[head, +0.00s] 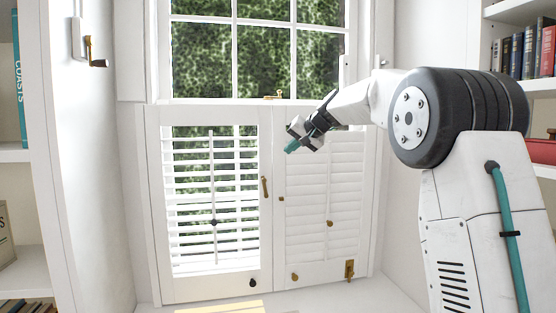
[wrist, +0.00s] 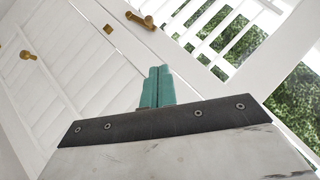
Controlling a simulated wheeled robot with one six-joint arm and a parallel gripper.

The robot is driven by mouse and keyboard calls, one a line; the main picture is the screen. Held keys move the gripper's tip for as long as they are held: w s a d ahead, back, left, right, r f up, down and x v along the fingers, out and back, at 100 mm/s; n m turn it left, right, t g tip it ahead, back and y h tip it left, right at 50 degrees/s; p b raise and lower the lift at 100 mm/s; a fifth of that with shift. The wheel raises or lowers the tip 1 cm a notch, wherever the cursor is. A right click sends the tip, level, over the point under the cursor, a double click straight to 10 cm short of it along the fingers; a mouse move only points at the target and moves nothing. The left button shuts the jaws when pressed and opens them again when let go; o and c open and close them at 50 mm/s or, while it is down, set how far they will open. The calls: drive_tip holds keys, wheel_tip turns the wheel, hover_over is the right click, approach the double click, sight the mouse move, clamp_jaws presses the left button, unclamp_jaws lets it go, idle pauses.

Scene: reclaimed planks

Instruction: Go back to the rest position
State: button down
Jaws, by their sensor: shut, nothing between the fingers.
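My gripper (head: 291,148) is in front of the window shutters, near the top of the right panel. Its teal fingers (wrist: 156,87) are shut together with nothing between them in the wrist view. The left shutter panel (head: 154,215) has its slats open, with greenery showing through. The right shutter panel (head: 320,200) has its slats closed. A brass handle (head: 265,187) sits on the left panel's inner edge; a brass handle also shows near the fingers in the wrist view (wrist: 140,20). The fingers appear apart from the shutters.
Bookshelves stand on both sides, with books (head: 520,52) and a red box (head: 541,150) at the right. A crank handle (head: 94,52) is on the left wall. A brass latch (head: 349,270) is at the right panel's lower corner. Space before the window looks clear.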

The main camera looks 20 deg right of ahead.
drive_tip(key=shift+s, duration=0.15)
drive_tip(key=s+f+g, duration=0.3)
drive_tip(key=s+f, duration=0.1)
drive_tip(key=f, duration=0.3)
drive_tip(key=s+a+f+n+g+h, duration=0.1)
drive_tip(key=s+f, duration=0.4)
drive_tip(key=s, duration=1.2)
drive_tip(key=s+a+f+n+g+h, duration=0.1)
drive_tip(key=s+a+f, duration=0.4)
drive_tip(key=s, duration=1.2)
drive_tip(key=s+a+f+n+g+h, duration=0.2)
drive_tip(key=s+a+f+g, duration=0.1)
drive_tip(key=s, duration=1.4)
wheel_tip(320, 180, down, 3)
drive_tip(key=shift+a+r+n+g, duration=0.2)
drive_tip(key=shift+a+n+g, duration=0.15)
drive_tip(key=shift+a, duration=0.55)
